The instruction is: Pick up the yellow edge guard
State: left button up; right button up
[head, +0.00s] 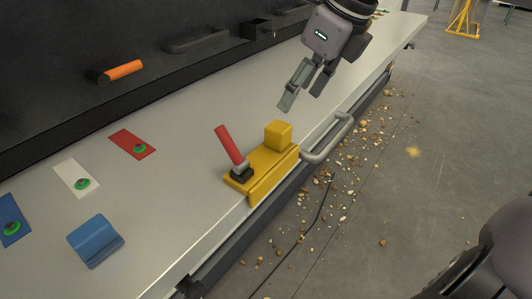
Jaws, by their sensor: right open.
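The yellow edge guard (273,178) sits over the front edge of the grey bench, with one face on the top and one hanging down the front. A yellow block (279,135) stands up at its far end. A red handle (230,146) on a dark base leans at its left end. My right gripper (301,91) is open and empty, above the bench, up and slightly right of the yellow block and apart from it. My left gripper does not show.
A blue bracket (95,241) lies at the lower left. Blue, white and red plates (132,144) with green knobs lie along the bench (185,200). An orange-handled tool (120,71) is at the back panel. A grey rail (328,140) juts from the front edge beside the guard.

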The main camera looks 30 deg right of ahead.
aim_at(282, 127)
jog(key=x, duration=0.4)
jog(key=p+x, duration=0.1)
jog(key=x, duration=0.1)
jog(key=shift+w+f, duration=0.25)
jog(key=shift+w, duration=0.25)
jog(key=shift+f, duration=0.2)
jog(key=x, duration=0.1)
jog(key=p+x, duration=0.1)
jog(key=x, duration=0.1)
jog(key=shift+d+f+p, duration=0.25)
jog(key=shift+f+p, duration=0.15)
jog(key=shift+w+a+f, duration=0.1)
jog(key=shift+w+f, duration=0.1)
jog(key=shift+f, duration=0.3)
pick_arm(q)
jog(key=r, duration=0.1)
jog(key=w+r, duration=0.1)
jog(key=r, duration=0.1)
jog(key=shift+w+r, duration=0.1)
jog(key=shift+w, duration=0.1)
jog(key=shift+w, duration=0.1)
pick_arm(e)
jog(key=shift+c, duration=0.3)
jog(key=c, duration=0.5)
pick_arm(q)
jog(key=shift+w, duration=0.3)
pick_arm(e)
grip_shut()
